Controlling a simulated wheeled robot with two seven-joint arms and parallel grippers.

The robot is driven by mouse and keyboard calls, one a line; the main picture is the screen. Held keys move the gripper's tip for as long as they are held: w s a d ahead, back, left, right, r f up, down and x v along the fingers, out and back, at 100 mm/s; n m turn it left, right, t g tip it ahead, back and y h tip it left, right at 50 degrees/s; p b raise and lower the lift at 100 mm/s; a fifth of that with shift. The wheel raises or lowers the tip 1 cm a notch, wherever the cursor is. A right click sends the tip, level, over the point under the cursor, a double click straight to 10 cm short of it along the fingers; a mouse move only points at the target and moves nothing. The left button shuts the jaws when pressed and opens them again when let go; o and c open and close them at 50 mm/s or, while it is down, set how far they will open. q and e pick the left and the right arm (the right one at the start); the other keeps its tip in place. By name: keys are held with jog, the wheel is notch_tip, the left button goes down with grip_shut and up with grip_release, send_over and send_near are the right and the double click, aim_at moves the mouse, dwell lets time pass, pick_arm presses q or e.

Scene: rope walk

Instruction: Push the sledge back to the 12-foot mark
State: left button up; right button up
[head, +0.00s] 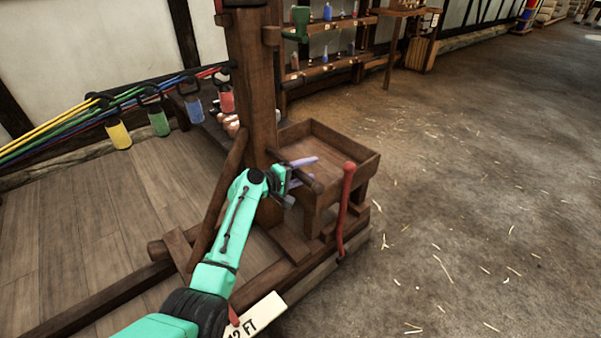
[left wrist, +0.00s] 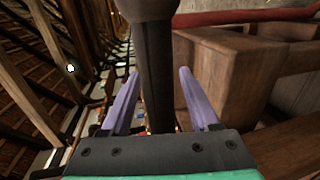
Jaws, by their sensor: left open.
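The sledge is a dark wooden frame with a tall post (head: 252,75), a slanted brace and a shallow open tray (head: 325,150) on its right. A dark round bar sticks out beside the post; in the left wrist view the bar (left wrist: 154,70) runs between my fingers. My left gripper (head: 303,173) has a teal arm and pale purple fingers. It is open around the bar, with gaps on both sides in the left wrist view (left wrist: 154,95). A white board (head: 258,316) reading "12 FT" lies at the near lower edge, partly hidden by my arm. My right gripper is out of view.
A red lever (head: 345,205) stands at the tray's near right corner. Yellow, green, blue and red ropes with weights, such as the yellow weight (head: 118,135), hang at the left. Shelves with bottles (head: 327,45) stand behind. The straw-strewn floor (head: 480,180) at right is clear.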

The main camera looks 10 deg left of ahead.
pick_arm(q)
jog(key=p+v, duration=0.1)
jog(key=v, duration=0.5)
jog(key=shift+s+a+r+p, duration=0.2)
jog(key=shift+s+a+p, duration=0.1)
jog(key=shift+p, duration=0.1)
send_near(295, 174)
jog(key=shift+w+d+f+p, duration=0.1)
jog(key=shift+w+d+p, duration=0.1)
jog(key=shift+d+p, duration=0.1)
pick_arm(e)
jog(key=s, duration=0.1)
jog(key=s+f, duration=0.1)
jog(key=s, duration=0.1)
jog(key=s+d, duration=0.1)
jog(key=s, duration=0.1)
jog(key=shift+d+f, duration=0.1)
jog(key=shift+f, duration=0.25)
